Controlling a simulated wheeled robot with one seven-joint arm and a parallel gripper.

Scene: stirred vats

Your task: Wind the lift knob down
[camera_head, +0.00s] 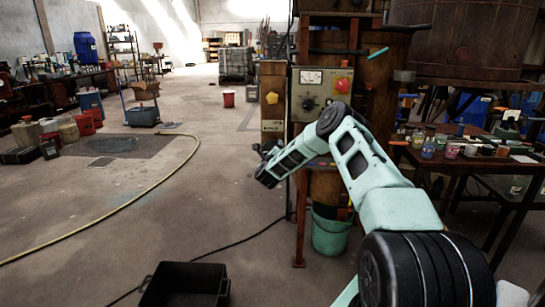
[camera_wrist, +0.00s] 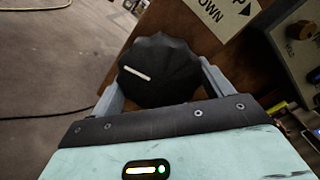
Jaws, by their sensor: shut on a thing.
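The lift knob (camera_wrist: 158,72) is black, round and fluted, with a white line across its face. It sits in front of a brown wooden surface. My gripper (camera_wrist: 161,80) is shut on the knob, one grey finger on its left side and one on its right. The white line slants slightly down to the right in the wrist view. A cream label (camera_wrist: 222,12) reading "DOWN", with a black arrow, is above and right of the knob. In the head view my arm reaches left to the wooden post (camera_head: 272,85); I cannot make out the knob clearly there.
A grey control panel (camera_head: 318,95) with a gauge, a dial and a red button is right of the post. A green bucket (camera_head: 330,235) stands below. A black crate (camera_head: 185,285) and a dark cable lie on the floor. Open floor extends left.

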